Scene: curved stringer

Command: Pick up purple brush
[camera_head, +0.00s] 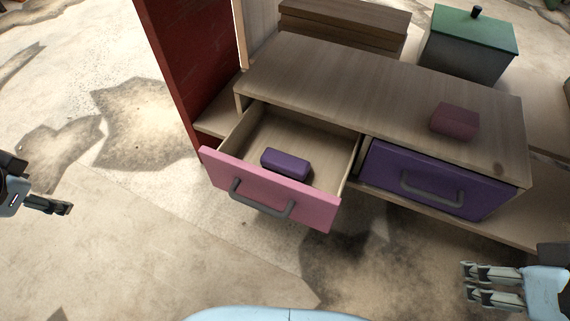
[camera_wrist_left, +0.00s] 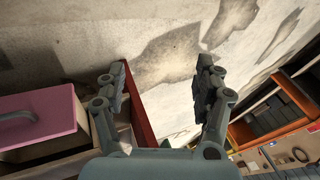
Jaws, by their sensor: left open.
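A purple block-shaped object (camera_head: 286,164), which I take for the purple brush, lies inside the open pink-fronted drawer (camera_head: 268,187), near its front. My left gripper (camera_head: 66,208) is at the far left of the head view, well away from the drawer and empty. In the left wrist view its two fingers (camera_wrist_left: 163,88) are spread apart, with the pink drawer front (camera_wrist_left: 40,117) off to the left. The purple object does not show in that view. My right gripper (camera_head: 465,281) is at the lower right, its fingers apart and empty, below the closed purple drawer.
The closed purple drawer (camera_head: 424,181) has a grey handle. A dark pink block (camera_head: 455,121) lies on the wooden cabinet top (camera_head: 330,80). A red panel (camera_head: 188,70) stands at the cabinet's left. A green-lidded box (camera_head: 470,45) is behind. The floor on the left is clear.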

